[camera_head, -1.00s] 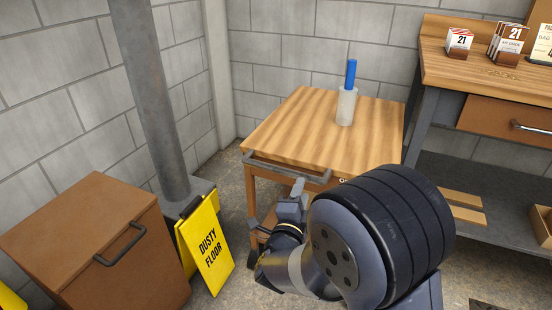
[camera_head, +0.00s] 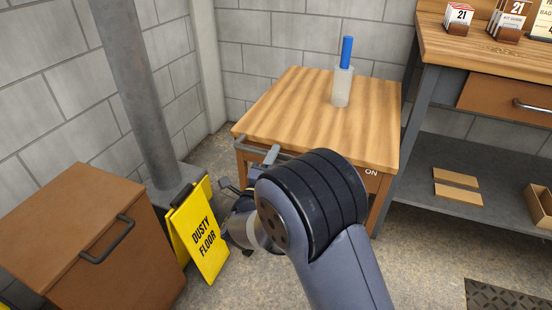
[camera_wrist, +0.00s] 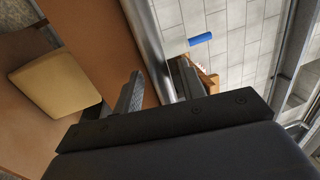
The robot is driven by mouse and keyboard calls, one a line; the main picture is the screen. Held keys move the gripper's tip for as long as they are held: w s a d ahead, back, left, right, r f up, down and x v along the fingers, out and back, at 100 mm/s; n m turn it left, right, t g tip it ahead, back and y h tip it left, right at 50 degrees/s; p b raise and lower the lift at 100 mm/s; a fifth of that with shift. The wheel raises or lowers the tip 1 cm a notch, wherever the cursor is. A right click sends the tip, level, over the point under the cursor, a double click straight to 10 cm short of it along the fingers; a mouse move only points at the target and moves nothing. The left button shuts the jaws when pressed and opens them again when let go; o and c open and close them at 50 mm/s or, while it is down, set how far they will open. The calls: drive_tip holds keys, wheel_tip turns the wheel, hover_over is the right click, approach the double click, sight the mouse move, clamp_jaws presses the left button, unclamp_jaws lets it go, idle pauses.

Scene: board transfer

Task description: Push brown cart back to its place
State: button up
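The brown cart (camera_head: 300,115) has a striped wooden top and stands near the wall corner, left of the workbench. Its grey handle bar (camera_head: 262,150) runs along the front left edge, partly hidden by my arm. A clear jar with a blue-handled tool (camera_head: 343,85) stands on top. My gripper (camera_head: 248,172) is at the handle, partly hidden behind my wrist. In the wrist view, the two fingers of my gripper (camera_wrist: 157,84) are apart, and the grey handle bar (camera_wrist: 148,45) passes between them. I cannot tell whether either finger touches it.
A brown cabinet (camera_head: 75,235) and a yellow "dusty floor" sign (camera_head: 202,238) stand to the left, close to my gripper. A grey column (camera_head: 140,100) rises behind them. The workbench (camera_head: 480,55) is on the right, with a low shelf (camera_head: 455,155). Floor is open in front.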

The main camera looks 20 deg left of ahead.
drive_tip(key=shift+x, duration=0.75)
drive_tip(key=shift+c, duration=0.5)
clamp_jaws()
